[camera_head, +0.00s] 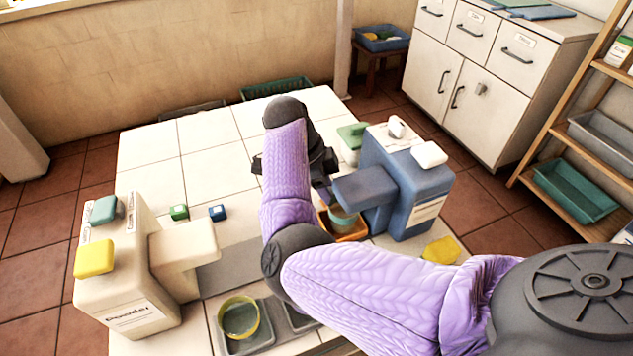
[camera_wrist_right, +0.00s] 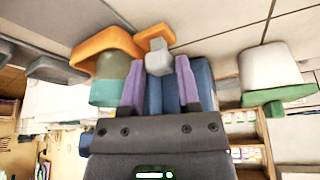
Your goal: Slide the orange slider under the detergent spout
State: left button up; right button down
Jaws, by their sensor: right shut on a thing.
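The orange slider (camera_head: 352,232) lies on the table below the spout (camera_head: 362,188) of the blue dispenser (camera_head: 428,200), whose label I cannot read. A teal cup (camera_head: 343,218) sits in the slider, partly hidden by the spout. In the right wrist view the orange slider (camera_wrist_right: 100,43) and teal cup (camera_wrist_right: 108,85) show at upper left, with a grey knob (camera_wrist_right: 158,60) on the slider's handle. My right gripper (camera_head: 326,188) is at the slider's far left side, shut on that knob between its purple fingers (camera_wrist_right: 159,80). My left gripper is not in view.
A cream dispenser (camera_head: 125,275) labelled Powder stands at left. A yellow cup (camera_head: 240,318) sits in a grey tray in front. A green-and-white container (camera_head: 350,148) stands behind the blue dispenser. The far-left tiles are clear.

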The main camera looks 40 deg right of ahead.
jog(key=c, duration=0.7)
grip_release()
jog(key=shift+s+d, duration=0.1)
jog(key=shift+d, duration=0.1)
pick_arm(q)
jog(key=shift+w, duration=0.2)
pick_arm(e)
jog(key=shift+o, duration=0.4)
jog(key=shift+d, duration=0.1)
jog(key=shift+r, duration=0.1)
pick_arm(q)
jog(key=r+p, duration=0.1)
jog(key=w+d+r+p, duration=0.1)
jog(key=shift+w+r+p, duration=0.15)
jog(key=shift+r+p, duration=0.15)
jog(key=shift+p, duration=0.1)
pick_arm(e)
jog(key=v, duration=0.9)
jog(key=shift+r, duration=0.35)
